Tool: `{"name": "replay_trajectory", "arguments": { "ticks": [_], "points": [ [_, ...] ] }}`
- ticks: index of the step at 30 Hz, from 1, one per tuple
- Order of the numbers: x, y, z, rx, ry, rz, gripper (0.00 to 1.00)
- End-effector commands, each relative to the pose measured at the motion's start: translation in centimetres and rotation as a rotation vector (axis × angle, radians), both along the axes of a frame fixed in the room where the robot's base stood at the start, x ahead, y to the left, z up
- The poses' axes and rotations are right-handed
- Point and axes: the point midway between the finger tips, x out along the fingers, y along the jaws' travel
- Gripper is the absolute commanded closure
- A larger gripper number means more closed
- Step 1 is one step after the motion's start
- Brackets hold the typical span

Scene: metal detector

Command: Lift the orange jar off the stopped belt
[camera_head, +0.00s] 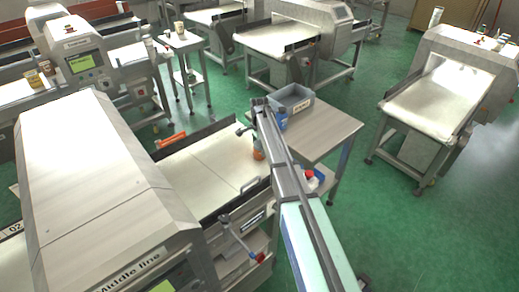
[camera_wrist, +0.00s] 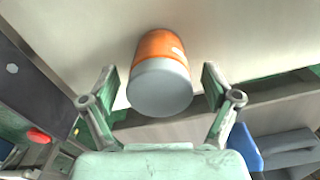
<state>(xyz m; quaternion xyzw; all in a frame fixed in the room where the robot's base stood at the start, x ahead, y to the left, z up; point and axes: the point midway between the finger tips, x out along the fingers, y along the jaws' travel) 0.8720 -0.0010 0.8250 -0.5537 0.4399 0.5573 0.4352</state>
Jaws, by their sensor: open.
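The orange jar (camera_wrist: 163,46) lies between my gripper's fingers in the wrist view, with its grey end facing the camera. In the head view the jar (camera_head: 258,153) sits near the end of the pale belt (camera_head: 205,167), partly covered by my arm. The belt surface also shows behind the jar in the wrist view (camera_wrist: 255,32). My gripper (camera_wrist: 159,76) is open, with one finger on each side of the jar and visible gaps on both sides. In the head view the fingers are hidden by my arm.
A metal detector housing (camera_head: 100,170) covers the belt at left. Dark rails edge the belt. Green floor is open at right.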

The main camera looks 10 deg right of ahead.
Motion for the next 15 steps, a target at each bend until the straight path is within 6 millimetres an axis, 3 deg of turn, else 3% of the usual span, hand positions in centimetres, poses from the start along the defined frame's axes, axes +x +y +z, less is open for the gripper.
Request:
{"name": "replay_trajectory", "arguments": {
  "ticks": [6,13,14,15],
  "points": [
    [0.0,0.0,-2.2,0.000,0.001,0.000,0.12],
    [0.0,0.0,-2.4,0.000,0.000,0.000,0.12],
    [0.0,0.0,-2.4,0.000,0.000,0.000,0.19],
    [0.0,0.0,-2.4,0.000,0.000,0.000,0.33]
  ]
}}
